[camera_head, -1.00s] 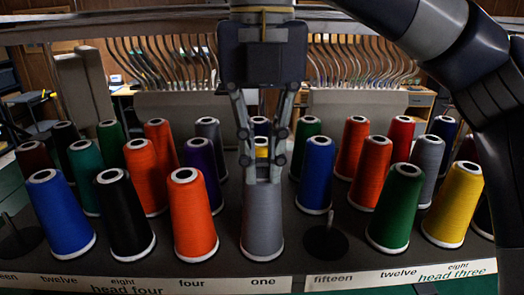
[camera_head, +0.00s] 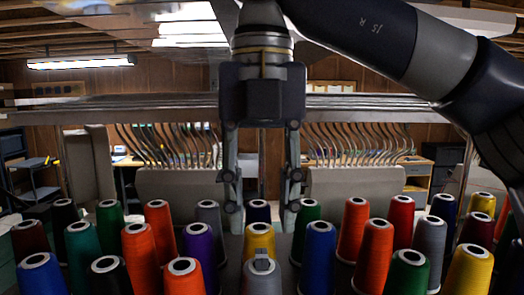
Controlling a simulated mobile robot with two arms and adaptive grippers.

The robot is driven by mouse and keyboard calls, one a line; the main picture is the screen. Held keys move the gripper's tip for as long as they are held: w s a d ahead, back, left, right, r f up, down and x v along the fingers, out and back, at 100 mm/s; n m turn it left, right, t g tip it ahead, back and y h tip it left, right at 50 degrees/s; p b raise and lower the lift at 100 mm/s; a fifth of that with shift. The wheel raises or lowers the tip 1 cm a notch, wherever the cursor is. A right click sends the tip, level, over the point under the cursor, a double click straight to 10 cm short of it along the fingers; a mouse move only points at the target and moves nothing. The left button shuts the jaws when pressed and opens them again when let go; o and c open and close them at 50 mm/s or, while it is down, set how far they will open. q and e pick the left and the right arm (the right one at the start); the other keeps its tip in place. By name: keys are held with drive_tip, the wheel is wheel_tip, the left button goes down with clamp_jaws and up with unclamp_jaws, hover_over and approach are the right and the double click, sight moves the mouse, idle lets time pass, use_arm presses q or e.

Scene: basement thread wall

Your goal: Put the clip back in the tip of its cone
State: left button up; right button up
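The grey cone (camera_head: 262,284) stands in the front row at the bottom middle, cut off by the picture's lower edge. A small dark grey piece, seemingly the clip (camera_head: 262,264), sits at the tip of this cone. How deep it sits I cannot tell. My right gripper (camera_head: 262,210) is above and over this cone, its two fingers spread wide and empty, with the yellow cone (camera_head: 259,241) showing behind between and below them. My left gripper is not in view.
Coloured cones stand close on both sides, such as the orange-red cone (camera_head: 184,277) and the blue cone (camera_head: 319,255). Behind are grey panels (camera_head: 354,190) with curved metal tubes, and a metal rail (camera_head: 370,105) crosses above. The air around the gripper is clear.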

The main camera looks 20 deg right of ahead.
wheel_tip(320, 180, up, 6)
idle(0.5)
drive_tip(key=shift+r, duration=0.1)
